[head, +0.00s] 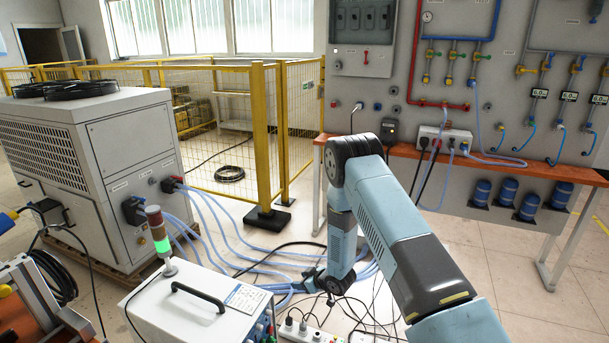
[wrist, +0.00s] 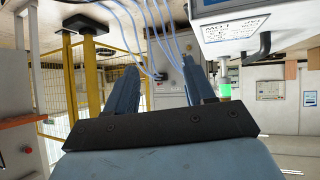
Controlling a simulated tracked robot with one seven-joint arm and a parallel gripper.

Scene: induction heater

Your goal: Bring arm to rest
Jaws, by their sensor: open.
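My arm (head: 410,235) is blue-grey and enters the head view from the lower right. It rises to a dark elbow joint and then folds down to the wrist. My gripper (head: 308,281) hangs low near the hoses, to the right of the white heater box. In the wrist view, my gripper (wrist: 162,78) shows two blue fingers spread apart with nothing between them. The wrist view is upside down.
The white heater box (head: 205,309) with a green-lit signal tower (head: 161,240) stands close by. Pale blue hoses (head: 225,235) and black cables run over the floor. A chiller cabinet (head: 128,135), yellow fence (head: 262,130) and orange workbench (head: 530,165) surround the area.

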